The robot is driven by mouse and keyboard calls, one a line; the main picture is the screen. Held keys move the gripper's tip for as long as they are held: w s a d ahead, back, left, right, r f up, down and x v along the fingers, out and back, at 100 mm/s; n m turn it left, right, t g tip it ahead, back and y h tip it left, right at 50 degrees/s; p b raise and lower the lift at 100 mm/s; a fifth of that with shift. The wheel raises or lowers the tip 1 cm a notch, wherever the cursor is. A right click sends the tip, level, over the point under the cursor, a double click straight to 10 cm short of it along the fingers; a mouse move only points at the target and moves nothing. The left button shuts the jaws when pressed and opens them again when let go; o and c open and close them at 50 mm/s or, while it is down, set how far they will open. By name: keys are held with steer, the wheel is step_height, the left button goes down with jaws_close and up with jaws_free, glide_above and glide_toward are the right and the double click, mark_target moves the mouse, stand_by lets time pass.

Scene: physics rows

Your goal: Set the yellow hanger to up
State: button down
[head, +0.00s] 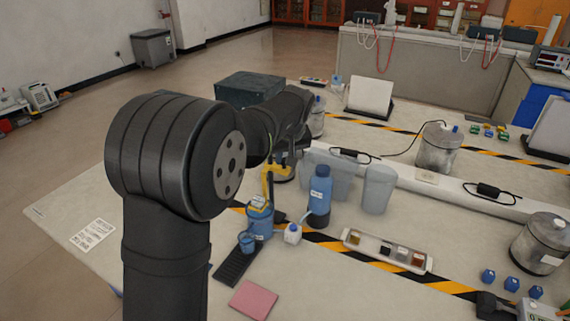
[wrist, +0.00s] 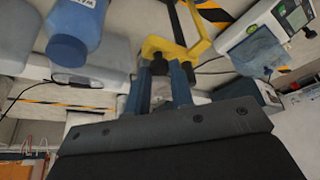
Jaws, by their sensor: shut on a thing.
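The yellow hanger (head: 267,178) stands above a blue canister in the head view, angled over its top. In the wrist view the hanger (wrist: 170,48) is a yellow bent piece at the fingertips, joined to a dark bar. My gripper (wrist: 158,70) is shut on the hanger, with one finger on each side of its near end. In the head view my gripper (head: 281,168) is small and partly hidden by my own arm. How the hanger joins its support is hard to make out.
The blue canister (head: 260,222) and a small blue cup (head: 246,243) stand beside a black strip (head: 238,262). A pink pad (head: 253,300) lies in front.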

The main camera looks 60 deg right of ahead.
steer(key=shift+d+r, duration=0.1)
steer(key=shift+r, duration=0.2)
steer(key=c, duration=1.4)
jaws_free()
steer(key=shift+o, duration=0.6)
steer(key=shift+f, duration=0.1)
steer(key=v, duration=1.7)
steer(key=shift+r, duration=0.25)
steer(key=shift+f, duration=0.1)
steer(key=x, duration=1.7)
steer(key=shift+f, duration=0.3)
